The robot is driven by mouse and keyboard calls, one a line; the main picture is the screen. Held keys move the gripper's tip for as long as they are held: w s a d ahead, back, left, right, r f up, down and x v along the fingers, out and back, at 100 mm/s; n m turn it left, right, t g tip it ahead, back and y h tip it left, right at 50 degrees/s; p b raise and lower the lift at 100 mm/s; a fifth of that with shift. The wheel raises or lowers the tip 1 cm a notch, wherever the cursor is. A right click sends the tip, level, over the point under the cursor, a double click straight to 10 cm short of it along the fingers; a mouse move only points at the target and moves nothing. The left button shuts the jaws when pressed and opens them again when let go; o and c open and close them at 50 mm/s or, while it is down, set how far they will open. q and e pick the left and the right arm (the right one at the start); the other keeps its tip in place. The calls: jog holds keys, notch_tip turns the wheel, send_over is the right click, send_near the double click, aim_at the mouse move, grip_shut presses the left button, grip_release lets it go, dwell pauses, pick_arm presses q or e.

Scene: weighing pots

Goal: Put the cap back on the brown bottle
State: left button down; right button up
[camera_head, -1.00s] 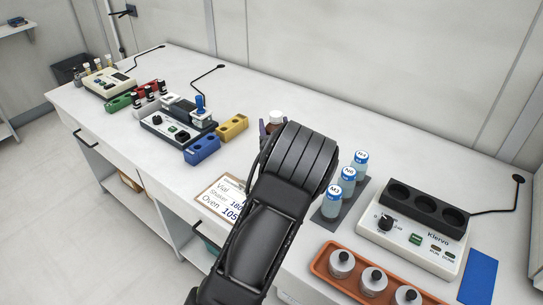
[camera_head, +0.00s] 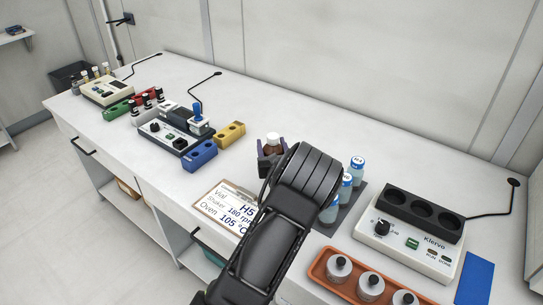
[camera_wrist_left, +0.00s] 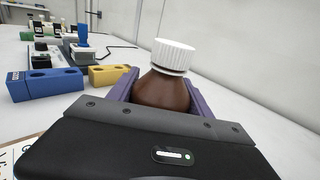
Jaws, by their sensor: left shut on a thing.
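The brown bottle (camera_wrist_left: 162,92) is between the purple fingers of my left gripper (camera_wrist_left: 165,88), which is shut on its body. A white ribbed cap (camera_wrist_left: 174,55) sits on top of the bottle's neck. In the head view, the brown bottle (camera_head: 270,148) and its white cap (camera_head: 273,138) show just beyond my left wrist, with a dark finger beside them. The bottle's lower part is hidden, so I cannot tell whether it touches the bench. I cannot tell how tightly the cap sits. My right gripper is not in view.
Blue-capped vials (camera_head: 346,188) stand on a dark mat, right of my wrist. A Klervo device (camera_head: 400,240) and an orange tray (camera_head: 322,268) of grey-topped pots are further right. A clipboard (camera_head: 212,207) lies front left. Blue (camera_head: 200,156) and yellow (camera_head: 231,135) blocks stand left; bench behind the bottle is clear.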

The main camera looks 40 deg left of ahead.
pick_arm(q)
notch_tip(320, 180, down, 4)
dwell(0.5)
jog(key=shift+f, duration=0.1)
jog(key=shift+f, duration=0.2)
jog(key=shift+c, duration=2.2)
grip_release()
jog(key=shift+r, duration=0.1)
